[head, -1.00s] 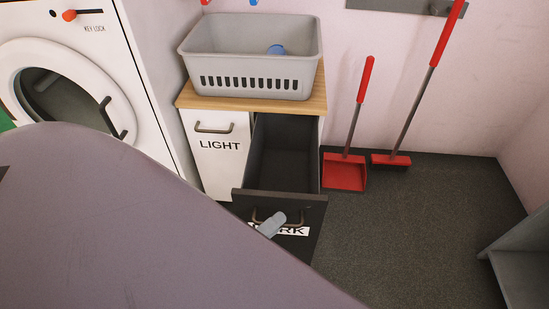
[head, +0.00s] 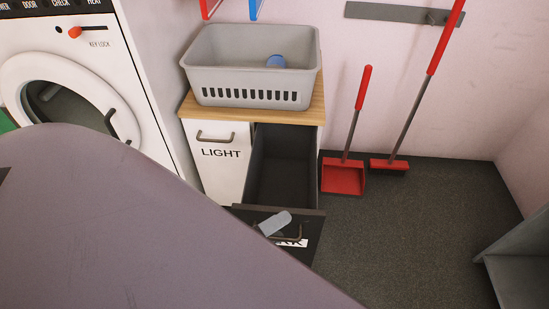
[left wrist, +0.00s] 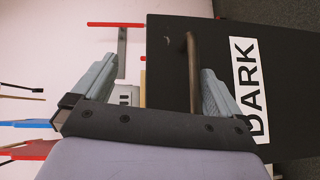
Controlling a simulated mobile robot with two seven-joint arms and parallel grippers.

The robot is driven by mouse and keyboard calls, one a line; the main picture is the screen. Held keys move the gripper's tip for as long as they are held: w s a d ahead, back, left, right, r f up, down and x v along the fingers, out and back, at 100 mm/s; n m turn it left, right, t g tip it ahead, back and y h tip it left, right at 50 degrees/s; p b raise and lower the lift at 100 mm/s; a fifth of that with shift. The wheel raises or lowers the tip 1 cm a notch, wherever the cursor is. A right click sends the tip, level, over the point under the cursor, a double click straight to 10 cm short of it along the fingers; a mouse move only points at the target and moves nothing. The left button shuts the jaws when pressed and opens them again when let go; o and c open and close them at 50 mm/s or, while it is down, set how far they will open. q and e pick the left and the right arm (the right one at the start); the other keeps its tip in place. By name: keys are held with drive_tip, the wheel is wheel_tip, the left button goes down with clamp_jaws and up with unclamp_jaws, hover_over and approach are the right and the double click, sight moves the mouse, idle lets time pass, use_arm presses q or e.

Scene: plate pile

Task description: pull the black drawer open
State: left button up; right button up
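The black drawer (head: 309,226) stands pulled well out of the cabinet, and its empty-looking inside (head: 283,165) shows from above. Its front carries a bronze bar handle (left wrist: 194,72) and a white DARK label (left wrist: 249,88). My left gripper (head: 275,223) is at the drawer front, over the left part of the handle and hiding part of the label. In the left wrist view my left gripper (left wrist: 158,70) has its fingers wide apart. The handle appears between them, nearer the right finger; I cannot tell whether they touch. My right gripper is not in view.
A white LIGHT drawer (head: 216,160) is shut beside it. A grey basket (head: 250,68) stands on the wooden top (head: 318,112). A white washer (head: 150,95) is at left. A red dustpan (head: 343,177) and broom (head: 389,165) stand right of the cabinet. The dark floor (head: 400,235) is clear.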

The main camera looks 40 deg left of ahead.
use_arm(q)
wheel_tip(320, 180, up, 16)
drive_tip(key=w+a+t+p, duration=0.1)
drive_tip(key=t+p, duration=0.1)
drive_tip(key=p, duration=0.1)
drive_tip(key=shift+w+a+f+t, duration=0.15)
drive_tip(key=shift+w+a+t, duration=0.05)
drive_tip(key=shift+t, duration=0.2)
drive_tip(key=shift+s+r, duration=0.15)
drive_tip(key=shift+r, duration=0.35)
drive_tip(key=c, duration=0.7)
drive_tip(key=shift+s, duration=0.1)
drive_tip(key=shift+c, duration=0.2)
drive_tip(key=shift+d+f, duration=0.1)
drive_tip(key=shift+d, duration=0.05)
